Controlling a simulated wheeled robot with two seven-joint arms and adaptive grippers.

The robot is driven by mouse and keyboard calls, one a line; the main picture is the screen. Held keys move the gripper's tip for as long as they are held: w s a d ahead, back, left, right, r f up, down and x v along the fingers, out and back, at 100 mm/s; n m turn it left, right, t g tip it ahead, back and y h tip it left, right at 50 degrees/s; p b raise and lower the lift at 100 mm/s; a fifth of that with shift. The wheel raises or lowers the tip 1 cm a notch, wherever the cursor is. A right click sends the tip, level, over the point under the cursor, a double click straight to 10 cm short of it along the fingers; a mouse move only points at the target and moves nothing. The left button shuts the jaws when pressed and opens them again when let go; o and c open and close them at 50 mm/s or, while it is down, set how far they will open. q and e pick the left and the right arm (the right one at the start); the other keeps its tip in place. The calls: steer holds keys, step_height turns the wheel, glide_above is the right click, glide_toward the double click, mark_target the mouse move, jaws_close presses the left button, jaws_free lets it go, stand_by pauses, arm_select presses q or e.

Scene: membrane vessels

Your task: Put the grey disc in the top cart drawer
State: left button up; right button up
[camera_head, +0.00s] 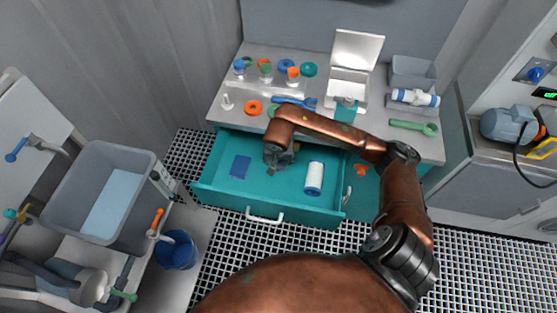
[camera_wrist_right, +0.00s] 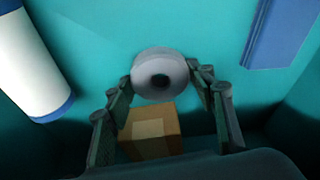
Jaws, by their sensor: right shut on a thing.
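The teal top cart drawer (camera_head: 262,193) is pulled open below the worktop in the head view. In the right wrist view, the right gripper (camera_wrist_right: 167,88) is shut on the grey disc (camera_wrist_right: 160,64), a pale round ring with a dark centre hole. The disc is over the teal drawer floor; I cannot tell whether it touches it. In the head view the disc is hidden by the gripper and arm. My left gripper is not in view.
In the drawer lie a white cylinder with blue ends (camera_head: 314,177) and a flat blue block (camera_head: 240,166). A tan box (camera_wrist_right: 150,135) shows near the fingers in the wrist view. The worktop (camera_head: 225,113) above holds several coloured parts. A grey tub (camera_head: 72,172) stands left.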

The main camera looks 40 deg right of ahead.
mark_target(279, 168)
steer(key=shift+f, duration=0.15)
steer(key=o, duration=0.8)
steer(key=shift+c, duration=0.2)
steer(key=o, duration=0.4)
steer(key=shift+o, duration=0.2)
steer(key=p+v, duration=0.2)
steer(key=v, duration=1)
steer(key=shift+p, duration=0.3)
